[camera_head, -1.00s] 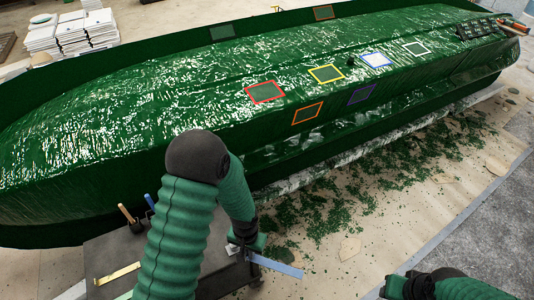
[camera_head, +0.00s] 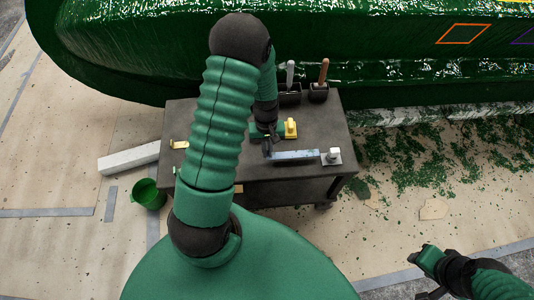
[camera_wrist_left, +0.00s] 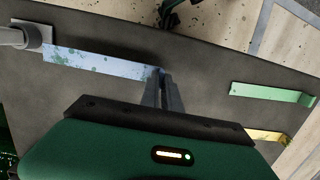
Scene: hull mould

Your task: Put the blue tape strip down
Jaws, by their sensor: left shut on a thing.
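The blue tape strip (camera_head: 297,155) is pale blue and long, with green specks in the left wrist view (camera_wrist_left: 95,64). My left gripper (camera_head: 268,150) is shut on one end of it, over the dark cart top (camera_head: 225,120). In the left wrist view the fingertips (camera_wrist_left: 161,78) pinch that end, and the strip reaches left towards a white plate with a grey handle (camera_wrist_left: 33,33). I cannot tell whether the strip touches the cart top. My right gripper (camera_head: 424,262) is at the lower right, away from the cart; its jaws are not clear.
A green strip (camera_wrist_left: 270,93) and a yellow strip (camera_wrist_left: 268,135) lie at the cart's edge. A yellow item (camera_head: 290,128) and upright tools in black holders (camera_head: 290,92) stand behind. A green bucket (camera_head: 148,195) is on the floor. The green hull (camera_head: 150,50) bounds the back.

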